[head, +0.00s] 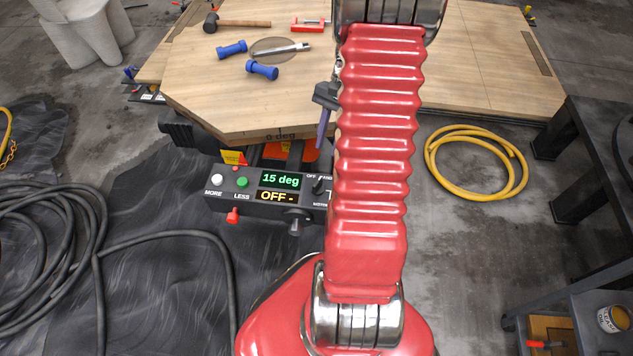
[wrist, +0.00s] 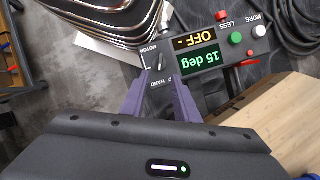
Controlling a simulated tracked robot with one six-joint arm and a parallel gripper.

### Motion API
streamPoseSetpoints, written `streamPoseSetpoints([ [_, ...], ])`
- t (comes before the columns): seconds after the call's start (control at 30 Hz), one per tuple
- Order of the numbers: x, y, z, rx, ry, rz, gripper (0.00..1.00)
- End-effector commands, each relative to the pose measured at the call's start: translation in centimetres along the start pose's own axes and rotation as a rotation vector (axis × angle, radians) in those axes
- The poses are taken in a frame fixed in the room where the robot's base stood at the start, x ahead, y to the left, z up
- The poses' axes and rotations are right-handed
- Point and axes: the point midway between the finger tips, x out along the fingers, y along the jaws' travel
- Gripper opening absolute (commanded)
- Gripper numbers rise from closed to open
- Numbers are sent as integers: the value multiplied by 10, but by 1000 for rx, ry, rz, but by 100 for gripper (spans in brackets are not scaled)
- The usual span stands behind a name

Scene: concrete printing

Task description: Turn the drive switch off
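The control box (head: 262,207) hangs at the front of the wooden table. Its black drive switch knob (head: 320,186) sits at the right end, beside the OFF and HAND labels and partly hidden by my arm. I cannot tell exactly which label it points at. The upper display (head: 281,180) reads 15 deg and the lower display (head: 277,197) reads OFF -. My gripper (wrist: 159,74) has two purple fingers apart, pointing at the switch end of the panel, with nothing visibly held. In the head view, the purple fingers (head: 323,128) are above the box.
A white MORE button (head: 216,180), a green LESS button (head: 242,183) and a red knob (head: 233,215) are on the box's left end. The table (head: 200,88) edge stands just behind. Black hose (head: 55,245) lies left; yellow hose (head: 437,160) lies right.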

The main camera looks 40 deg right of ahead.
Motion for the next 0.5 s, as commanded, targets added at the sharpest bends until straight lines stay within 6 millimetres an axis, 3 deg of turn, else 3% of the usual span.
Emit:
streamPoseSetpoints([
  [0.27,12,0,1,-1,-2,2,28],
  [0.5,44,0,1,-2,-3,2,28],
])
